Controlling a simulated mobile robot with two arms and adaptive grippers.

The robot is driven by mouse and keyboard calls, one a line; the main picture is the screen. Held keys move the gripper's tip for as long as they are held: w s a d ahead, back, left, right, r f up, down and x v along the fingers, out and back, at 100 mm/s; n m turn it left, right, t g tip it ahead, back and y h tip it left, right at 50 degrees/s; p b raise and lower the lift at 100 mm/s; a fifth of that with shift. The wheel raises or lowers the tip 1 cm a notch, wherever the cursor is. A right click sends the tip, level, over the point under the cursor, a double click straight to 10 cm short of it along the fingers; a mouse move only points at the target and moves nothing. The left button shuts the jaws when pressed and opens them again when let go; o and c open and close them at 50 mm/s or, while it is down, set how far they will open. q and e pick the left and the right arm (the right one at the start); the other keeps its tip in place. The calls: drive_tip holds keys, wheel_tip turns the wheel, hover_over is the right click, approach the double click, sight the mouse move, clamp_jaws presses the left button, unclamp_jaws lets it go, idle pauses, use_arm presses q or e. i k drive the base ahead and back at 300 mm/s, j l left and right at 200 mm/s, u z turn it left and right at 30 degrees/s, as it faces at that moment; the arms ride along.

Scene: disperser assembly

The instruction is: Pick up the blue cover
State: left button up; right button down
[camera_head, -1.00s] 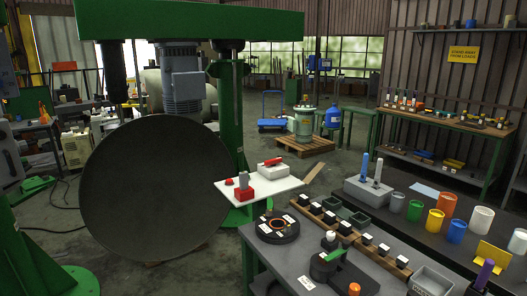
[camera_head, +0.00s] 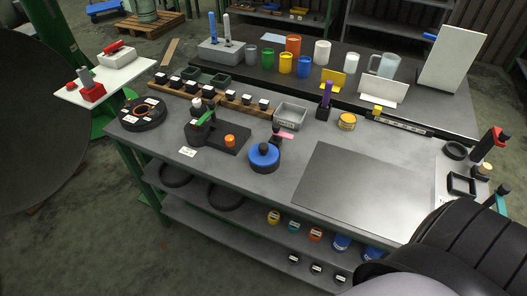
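The blue cover (camera_head: 263,158) is a round blue disc with a black knob on top. It sits near the front edge of the grey workbench (camera_head: 240,182), around the middle of the bench's length. Nothing touches it from above. Neither of my grippers can be made out in the head view. A large dark ribbed part of my own body fills the bottom right corner and hides the bench's near right end.
A black fixture with an orange knob (camera_head: 230,141) stands left of the cover. A grey bin (camera_head: 291,115) and a purple-handled tool (camera_head: 325,99) stand behind it. A bare dark plate (camera_head: 358,192) lies to its right. Rings and small tools stand at the right end.

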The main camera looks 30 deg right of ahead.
sight(262, 156)
drive_tip(key=z, duration=0.65)
drive_tip(key=i+j+z, duration=0.2)
drive_tip(key=j+z, duration=0.2)
drive_tip(key=i+j+z, duration=0.1)
drive_tip(key=j+z, duration=0.75)
drive_tip(key=j, duration=0.25)
